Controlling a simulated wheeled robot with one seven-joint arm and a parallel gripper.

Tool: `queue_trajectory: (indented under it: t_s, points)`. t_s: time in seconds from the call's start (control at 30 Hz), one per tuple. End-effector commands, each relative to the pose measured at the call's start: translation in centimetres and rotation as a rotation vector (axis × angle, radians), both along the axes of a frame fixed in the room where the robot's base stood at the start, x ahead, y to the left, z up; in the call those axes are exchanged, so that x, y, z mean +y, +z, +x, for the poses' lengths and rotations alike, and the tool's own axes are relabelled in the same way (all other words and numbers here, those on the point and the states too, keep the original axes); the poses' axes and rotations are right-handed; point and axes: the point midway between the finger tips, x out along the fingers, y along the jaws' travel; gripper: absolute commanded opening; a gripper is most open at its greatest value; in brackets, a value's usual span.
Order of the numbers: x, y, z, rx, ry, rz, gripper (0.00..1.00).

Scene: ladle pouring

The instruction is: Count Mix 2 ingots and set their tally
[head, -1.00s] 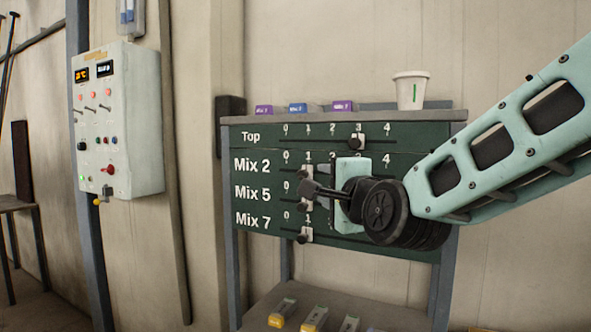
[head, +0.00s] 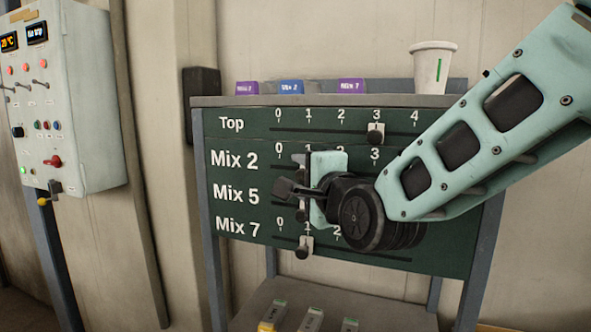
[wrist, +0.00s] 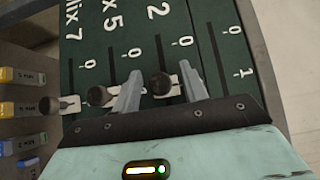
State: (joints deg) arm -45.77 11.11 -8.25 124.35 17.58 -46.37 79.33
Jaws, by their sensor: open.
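The green tally board (head: 450,245) has rows Top, Mix 2, Mix 5 and Mix 7, each with a slider on a numbered slot. My gripper (head: 287,189) is in front of the low-number end of the Mix 2 and Mix 5 rows, hiding much of those sliders. In the wrist view my open gripper (wrist: 160,90) has its fingers on either side of the dark Mix 2 knob (wrist: 162,86); I cannot tell if they touch it. The Mix 5 knob (wrist: 100,96) is just outside the left finger. Several ingots (head: 310,320) lie on the lower shelf.
The Top slider (head: 375,134) is at 3 and the Mix 7 slider (head: 304,247) near 1. A white cup (head: 432,68) and coloured tags, including a blue one (head: 290,87), stand on top. A control box (head: 75,110) hangs at left.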

Motion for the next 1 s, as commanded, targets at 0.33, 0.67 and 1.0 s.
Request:
queue_trajectory:
  t_s: [0.33,0.67,1.0]
  points:
    - [0.0,0.0,0.0,0.000,0.000,0.000,0.21]
    - [-0.9,-0.6,-0.3,0.003,-0.002,0.000,0.00]
    - [-3.9,-1.0,-1.4,0.009,-0.001,-0.003,0.00]
